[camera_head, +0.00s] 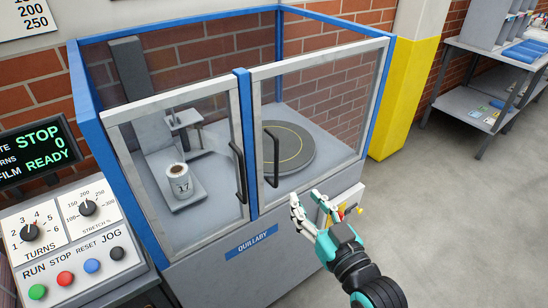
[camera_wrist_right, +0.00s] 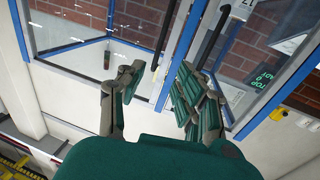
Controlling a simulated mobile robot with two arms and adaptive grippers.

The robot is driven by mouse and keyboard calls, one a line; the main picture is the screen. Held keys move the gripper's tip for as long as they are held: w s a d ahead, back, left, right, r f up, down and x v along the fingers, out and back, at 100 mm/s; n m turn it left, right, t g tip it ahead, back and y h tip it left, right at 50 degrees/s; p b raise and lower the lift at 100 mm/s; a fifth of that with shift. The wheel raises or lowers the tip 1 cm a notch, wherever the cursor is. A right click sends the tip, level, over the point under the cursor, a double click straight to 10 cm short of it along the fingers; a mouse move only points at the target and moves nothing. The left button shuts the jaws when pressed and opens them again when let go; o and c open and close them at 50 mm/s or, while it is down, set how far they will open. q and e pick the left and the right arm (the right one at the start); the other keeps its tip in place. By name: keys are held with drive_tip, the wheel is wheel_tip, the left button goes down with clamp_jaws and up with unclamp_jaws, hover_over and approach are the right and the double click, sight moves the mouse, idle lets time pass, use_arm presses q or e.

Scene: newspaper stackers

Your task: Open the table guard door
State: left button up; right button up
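The guard around the table has two glazed doors in grey frames, a left door (camera_head: 118,112) and a right door (camera_head: 320,62). Both look shut, meeting at a blue post. The left door's black handle (camera_head: 239,172) and the right door's black handle (camera_head: 273,160) stand upright beside this post. My right gripper (camera_head: 308,200) is open and empty, in front of the right door's lower part, right of and below its handle. In the right wrist view the open gripper (camera_wrist_right: 157,82) has the right door's handle (camera_wrist_right: 166,32) showing between and beyond its fingers, apparently not touching. My left gripper is out of view.
A round grey turntable (camera_head: 297,150) and a white cup-like part (camera_head: 180,180) are inside the guard. A control panel (camera_head: 75,235) with knobs and buttons stands at left. A yellow-based pillar (camera_head: 404,100) and a shelf rack (camera_head: 470,108) are at right. Floor at right is clear.

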sight(277, 161)
drive_tip(key=p+x, duration=0.2)
drive_tip(key=x, duration=1.3)
drive_tip(key=shift+w+a, duration=0.1)
drive_tip(key=shift+w, duration=0.1)
clamp_jaws()
drive_tip(key=shift+f, duration=0.1)
